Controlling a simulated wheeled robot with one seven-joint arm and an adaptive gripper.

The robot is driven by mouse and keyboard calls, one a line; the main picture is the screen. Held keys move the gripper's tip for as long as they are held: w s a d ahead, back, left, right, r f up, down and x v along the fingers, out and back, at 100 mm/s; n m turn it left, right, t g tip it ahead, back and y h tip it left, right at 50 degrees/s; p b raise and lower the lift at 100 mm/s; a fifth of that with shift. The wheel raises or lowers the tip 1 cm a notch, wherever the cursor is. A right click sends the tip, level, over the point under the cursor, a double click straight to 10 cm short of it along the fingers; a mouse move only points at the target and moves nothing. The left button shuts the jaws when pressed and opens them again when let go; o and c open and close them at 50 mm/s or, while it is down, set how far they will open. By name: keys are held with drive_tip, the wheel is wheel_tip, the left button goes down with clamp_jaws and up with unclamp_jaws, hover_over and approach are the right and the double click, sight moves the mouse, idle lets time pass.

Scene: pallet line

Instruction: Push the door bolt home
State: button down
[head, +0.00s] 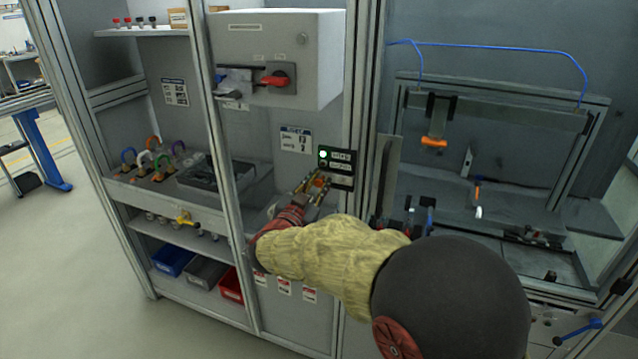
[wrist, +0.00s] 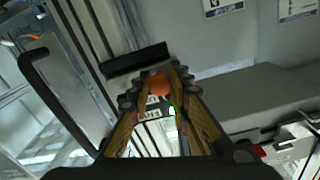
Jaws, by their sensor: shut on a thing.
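The door bolt shows as an orange knob (head: 319,182) just below a black panel on the cell's aluminium post. In the wrist view the orange knob (wrist: 160,85) sits between the tips of my fingers. My gripper (head: 314,187) is shut on this knob; its fingertips also show in the wrist view (wrist: 159,80). The bolt's rod and its receiver are mostly hidden by the fingers and the panel, so I cannot tell how far the bolt is in. The black panel (head: 342,157) has a lit green lamp (head: 323,154) and white labels.
A grey cabinet (head: 285,50) with a red rotary switch (head: 275,80) hangs above left. Shelves hold coloured padlocks (head: 154,143) and bins (head: 173,260). The fixture with an orange-tipped clamp (head: 434,142) is right. A black door handle (wrist: 45,95) stands close left in the wrist view.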

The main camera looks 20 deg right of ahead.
sight(339, 179)
idle(0.3)
drive_tip(key=s+d, duration=0.2)
drive_tip(key=d, duration=0.1)
drive_tip(key=shift+s+d+p, duration=0.25)
drive_tip(key=shift+d+p, duration=0.05)
drive_tip(key=shift+p, duration=0.05)
drive_tip(key=shift+a+f, duration=0.1)
drive_tip(key=c, duration=1.6)
unclamp_jaws()
drive_tip(key=shift+c, duration=0.2)
drive_tip(key=shift+s, duration=0.1)
